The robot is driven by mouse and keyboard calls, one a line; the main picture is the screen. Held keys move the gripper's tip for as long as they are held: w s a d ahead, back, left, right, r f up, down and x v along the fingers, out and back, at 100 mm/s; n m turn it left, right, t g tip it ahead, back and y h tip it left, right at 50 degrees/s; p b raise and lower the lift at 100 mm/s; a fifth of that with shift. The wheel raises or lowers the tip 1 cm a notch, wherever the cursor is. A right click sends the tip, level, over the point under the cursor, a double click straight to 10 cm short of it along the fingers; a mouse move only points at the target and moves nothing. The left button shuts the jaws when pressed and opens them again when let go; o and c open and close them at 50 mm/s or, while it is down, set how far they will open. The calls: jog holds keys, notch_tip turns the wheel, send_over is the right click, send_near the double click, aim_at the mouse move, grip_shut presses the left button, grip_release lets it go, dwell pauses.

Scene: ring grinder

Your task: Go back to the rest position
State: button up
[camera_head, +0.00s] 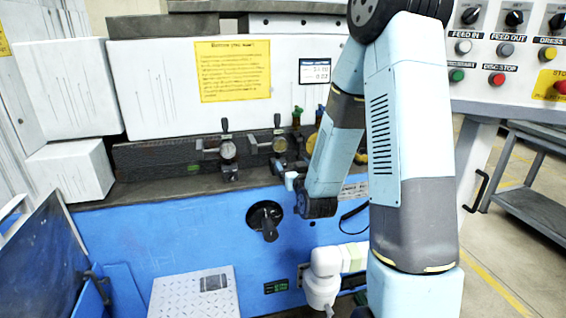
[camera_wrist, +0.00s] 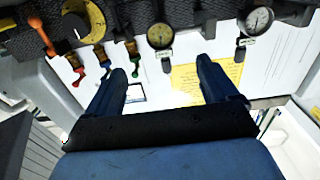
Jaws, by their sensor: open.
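My gripper (camera_wrist: 160,75) shows in the wrist view with its two dark blue fingers wide apart and nothing between them. Behind the fingers is the white machine front with gauges and a yellow notice (camera_wrist: 205,78). In the head view my light blue arm hangs in front of the grinder (camera_head: 160,90), right of the middle. The gripper itself is hidden or too small to tell there. No held object shows.
The control panel (camera_head: 510,50) with knobs and buttons is at the upper right. A black handle (camera_head: 265,220) sticks out of the blue front. Gauges (camera_head: 228,150) and valves stand on the ledge. A grey cart (camera_head: 535,190) stands at the right beside open floor.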

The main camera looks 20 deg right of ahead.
jog(key=s+a+r+n+g, duration=0.1)
jog(key=s+r+g, duration=0.5)
jog(key=s+r, duration=0.4)
jog(key=s+r+g, duration=0.2)
jog(key=s+g, duration=0.1)
jog(key=s, duration=0.8)
jog(key=s+r+m+g, duration=0.1)
jog(key=s+r+g, duration=0.2)
jog(key=s, duration=0.9)
jog(key=shift+d+r, duration=0.25)
jog(key=shift+r, duration=0.05)
jog(key=shift+w, duration=0.1)
